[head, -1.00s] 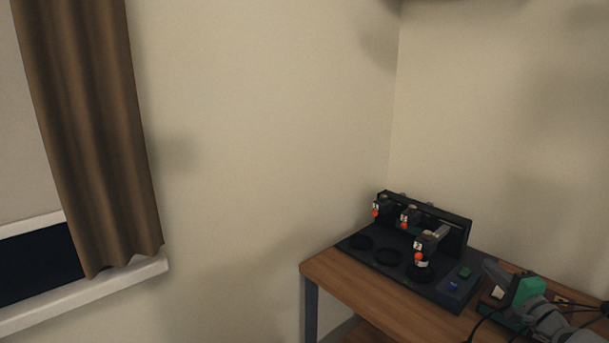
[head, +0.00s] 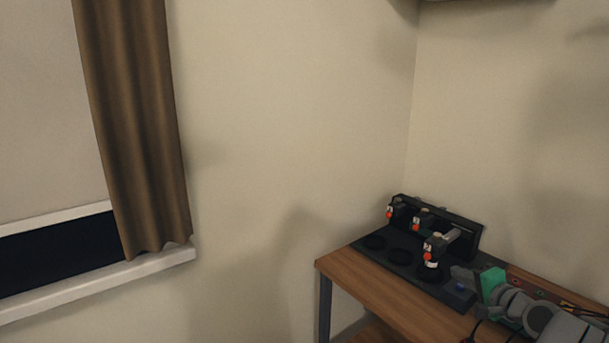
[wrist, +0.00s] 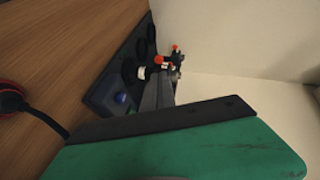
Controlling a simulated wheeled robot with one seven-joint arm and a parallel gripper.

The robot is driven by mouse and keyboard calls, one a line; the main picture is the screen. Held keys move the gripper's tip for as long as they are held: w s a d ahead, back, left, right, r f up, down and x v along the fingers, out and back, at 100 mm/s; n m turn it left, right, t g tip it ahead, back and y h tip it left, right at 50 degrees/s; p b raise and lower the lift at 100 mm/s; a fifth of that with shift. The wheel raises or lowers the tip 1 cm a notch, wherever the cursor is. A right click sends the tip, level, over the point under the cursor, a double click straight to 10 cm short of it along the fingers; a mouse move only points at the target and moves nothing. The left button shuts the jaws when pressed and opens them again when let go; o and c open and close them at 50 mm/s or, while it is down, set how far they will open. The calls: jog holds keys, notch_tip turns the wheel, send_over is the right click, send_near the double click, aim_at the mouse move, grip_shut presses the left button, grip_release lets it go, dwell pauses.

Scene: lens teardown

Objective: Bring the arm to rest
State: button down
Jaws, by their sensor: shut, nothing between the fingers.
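My gripper (head: 463,276) is low at the right of the head view, with grey fingers and a green body. Its fingers are shut and hold nothing. It appears in front of the right end of a black clamp fixture (head: 402,256) on the wooden table (head: 375,287), covering part of it; the height gap is unclear. In the wrist view the shut fingers (wrist: 157,92) point toward the fixture, and the green body fills the bottom. My grey arm reaches in from the lower right corner.
The fixture carries several clamps with orange-red tips (head: 428,251) over dark round seats, and a blue button (head: 460,287). A red-and-black round object (wrist: 12,100) with a cable lies on the table. Walls stand behind; a curtain (head: 135,120) hangs left.

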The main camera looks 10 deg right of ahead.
jog(key=w+a+r+n+g+y+p, duration=0.1)
jog(key=w+a+n+g+p, duration=0.2)
jog(key=a, duration=0.8)
jog(key=a+r+n+g+y+p, duration=0.1)
jog(key=a+n+g, duration=0.3)
jog(key=a, duration=0.8)
jog(key=s+a+n+g+h+p, duration=0.1)
jog(key=s+a+n+g+p, duration=0.3)
jog(key=s+a, duration=1.2)
jog(key=s+n+p, duration=0.1)
jog(key=s+n, duration=0.2)
jog(key=n, duration=0.1)
jog(key=shift+s+n+g+h, duration=0.2)
jog(key=shift+n+g+h, duration=0.2)
jog(key=shift+a+r, duration=0.1)
